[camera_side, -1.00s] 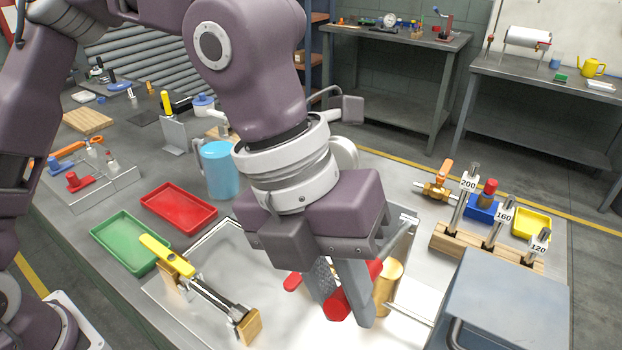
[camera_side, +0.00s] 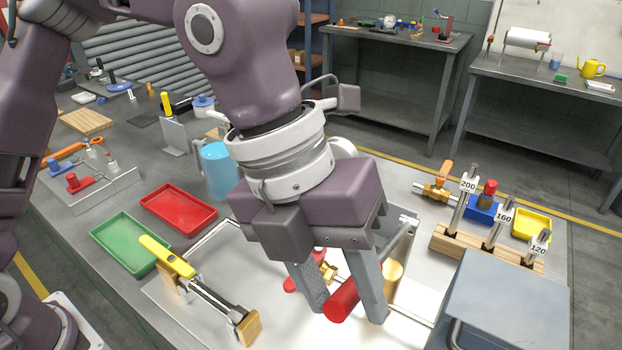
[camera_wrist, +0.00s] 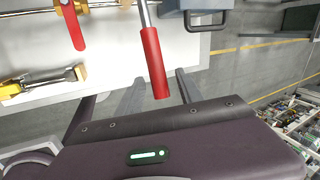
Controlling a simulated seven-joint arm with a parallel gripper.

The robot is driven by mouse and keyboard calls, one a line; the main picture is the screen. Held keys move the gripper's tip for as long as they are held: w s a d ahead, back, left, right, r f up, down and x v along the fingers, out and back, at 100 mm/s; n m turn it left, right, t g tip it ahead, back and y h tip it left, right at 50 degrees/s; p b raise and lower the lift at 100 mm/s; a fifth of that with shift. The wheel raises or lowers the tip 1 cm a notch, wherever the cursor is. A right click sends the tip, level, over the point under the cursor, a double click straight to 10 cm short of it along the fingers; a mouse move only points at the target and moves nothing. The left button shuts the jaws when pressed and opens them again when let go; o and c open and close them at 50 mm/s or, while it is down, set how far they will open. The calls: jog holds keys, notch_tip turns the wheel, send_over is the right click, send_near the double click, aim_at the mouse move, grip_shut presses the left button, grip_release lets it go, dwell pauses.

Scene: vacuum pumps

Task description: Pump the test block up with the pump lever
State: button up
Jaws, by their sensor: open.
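The pump lever shows as a red cylindrical grip (camera_side: 343,299), which in the wrist view (camera_wrist: 154,62) sits on a steel rod. My gripper (camera_side: 348,312) is open, with its two fingers apart on either side of the red grip. In the wrist view the fingers (camera_wrist: 158,92) also stand to the left and right of the grip's end, with gaps. A gold cylinder (camera_side: 392,277) stands behind the right finger. A brass valve (camera_side: 327,271) with a red handle (camera_wrist: 75,25) is beside the lever. I cannot make out which part is the test block.
Green (camera_side: 128,243) and red (camera_side: 179,207) trays and a blue jug (camera_side: 218,171) stand further left. A wooden rack (camera_side: 487,248) with numbered posts and a grey box (camera_side: 505,300) are at right.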

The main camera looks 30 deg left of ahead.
jog(key=shift+a+r, duration=0.15)
jog(key=shift+r, duration=0.2)
jog(key=v, duration=0.6)
dwell(0.4)
